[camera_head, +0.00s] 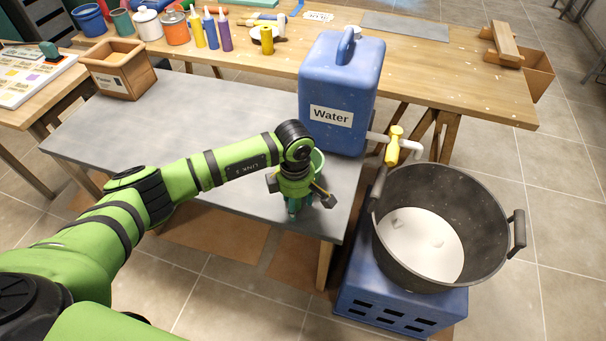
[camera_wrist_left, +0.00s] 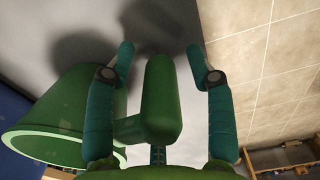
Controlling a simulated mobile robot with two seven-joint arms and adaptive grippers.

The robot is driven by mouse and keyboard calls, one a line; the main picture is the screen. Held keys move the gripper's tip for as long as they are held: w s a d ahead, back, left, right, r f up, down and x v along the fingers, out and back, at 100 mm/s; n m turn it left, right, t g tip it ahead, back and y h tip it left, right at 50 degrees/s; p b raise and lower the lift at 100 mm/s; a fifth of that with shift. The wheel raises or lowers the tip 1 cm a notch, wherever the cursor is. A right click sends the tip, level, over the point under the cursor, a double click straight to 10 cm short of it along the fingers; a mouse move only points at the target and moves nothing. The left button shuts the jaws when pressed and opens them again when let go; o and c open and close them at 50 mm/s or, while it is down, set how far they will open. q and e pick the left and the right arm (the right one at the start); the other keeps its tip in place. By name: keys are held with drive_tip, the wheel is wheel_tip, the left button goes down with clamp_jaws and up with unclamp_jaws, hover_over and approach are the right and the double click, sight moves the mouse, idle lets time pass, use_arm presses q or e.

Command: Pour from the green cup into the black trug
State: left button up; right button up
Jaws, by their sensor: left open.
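The green cup (camera_head: 318,160) stands at the right end of the grey table and is mostly hidden behind my left gripper (camera_head: 294,207) in the head view. In the left wrist view, the cup (camera_wrist_left: 72,100) is on the left with its wide rim toward the camera. Its thick handle (camera_wrist_left: 160,100) lies between the two fingers of my left gripper (camera_wrist_left: 160,57), which are open with gaps on both sides. The cup's contents cannot be seen. The black trug (camera_head: 482,205), with white material inside, stands right of the table. My right gripper is not in view.
A blue water container (camera_head: 338,85) stands just behind the cup; its yellow-handled tap (camera_head: 394,145) reaches toward the trug. The trug rests on a blue crate (camera_head: 395,308). The grey table (camera_head: 190,125) is clear left of the cup, with a wooden box (camera_head: 118,70) at its far left.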

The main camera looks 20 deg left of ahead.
use_arm(q)
clamp_jaws()
drive_tip(key=shift+r, duration=0.15)
drive_tip(key=shift+r, duration=0.2)
drive_tip(key=r+b, duration=0.2)
drive_tip(key=r, duration=0.1)
drive_tip(key=shift+w+d+r, duration=0.1)
drive_tip(key=shift+d+r, duration=0.15)
drive_tip(key=shift+d, duration=0.1)
drive_tip(key=d+r+b, duration=0.4)
drive_tip(key=d+r, duration=0.3)
drive_tip(key=d, duration=0.4)
drive_tip(key=shift+w, duration=0.15)
